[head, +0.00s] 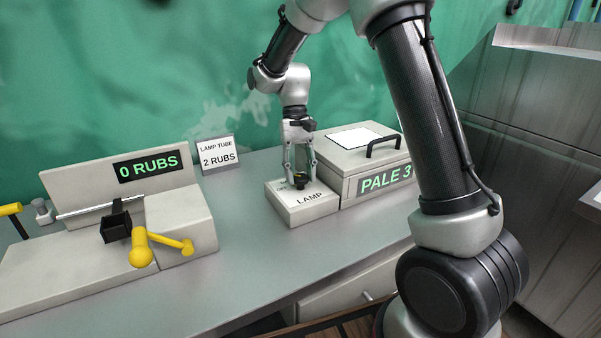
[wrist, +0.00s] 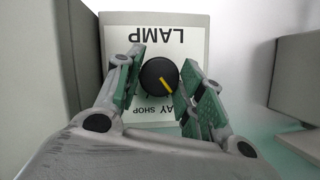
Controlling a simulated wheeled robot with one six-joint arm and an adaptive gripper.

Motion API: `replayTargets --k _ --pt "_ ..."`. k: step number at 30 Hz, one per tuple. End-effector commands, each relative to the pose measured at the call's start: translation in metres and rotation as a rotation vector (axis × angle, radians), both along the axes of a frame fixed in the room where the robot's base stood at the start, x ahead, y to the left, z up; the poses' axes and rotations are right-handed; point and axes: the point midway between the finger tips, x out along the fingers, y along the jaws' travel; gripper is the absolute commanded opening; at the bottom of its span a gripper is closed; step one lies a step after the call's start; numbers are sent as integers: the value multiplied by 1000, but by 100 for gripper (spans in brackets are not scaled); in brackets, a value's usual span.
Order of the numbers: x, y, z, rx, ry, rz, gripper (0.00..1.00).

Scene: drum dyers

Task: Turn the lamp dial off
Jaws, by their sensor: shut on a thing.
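The lamp box (head: 305,209) is a low pale block with a white top plate marked LAMP. Its dial (wrist: 158,77) is a round black knob with a yellow pointer line, which points to the lower right in the wrist view. My gripper (head: 300,173) comes straight down over the box. In the wrist view my gripper (wrist: 160,82) has its green-padded fingers on either side of the dial, shut on it. The fingers partly hide the small lettering around the dial, and one readable part says SHOP.
A pale box with a black handle (head: 383,146) and a PALE 3 display stands close on the right. A LAMP TUBE, 2 RUBS card (head: 218,155) stands behind. A machine with yellow handles (head: 142,250) and a 0 RUBS display is at left. Grey counter (head: 245,245) is clear between.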

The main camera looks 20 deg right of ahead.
Motion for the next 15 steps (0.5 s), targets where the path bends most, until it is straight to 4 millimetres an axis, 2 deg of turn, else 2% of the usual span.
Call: replayTargets --k 15 --pt "0 2 0 -1 -2 459 15"
